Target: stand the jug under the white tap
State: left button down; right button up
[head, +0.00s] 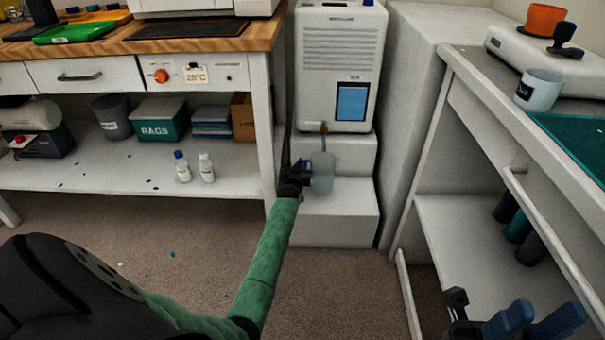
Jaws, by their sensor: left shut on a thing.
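The translucent pale jug (322,175) is upright at the white dispenser, over the lower white step. My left gripper (306,178) is shut on it from its left side. The tap (323,128) sticks out low on the front of the white dispenser (337,60), with the jug below it in the picture. I cannot tell whether the jug's base touches the step or is exactly in line with the tap. My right gripper (537,322) is at the bottom right edge, partly cut off; its blue fingers look apart and empty.
The lower step (335,212) has bare room in front of the jug. The left bench's leg (262,130) stands close to my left arm. Two small bottles (195,168) stand on its shelf. A pale cup (538,90) stands on the right bench.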

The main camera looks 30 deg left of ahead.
pick_arm(q)
jog(key=shift+w+a+f+b, duration=0.1)
jog(key=shift+w+f+b, duration=0.1)
jog(key=shift+f+b, duration=0.45)
jog(key=shift+w+f+b, duration=0.15)
jog(key=shift+f+b, duration=0.05)
jog(key=shift+f, duration=1)
jog(key=c, duration=1.5)
grip_release()
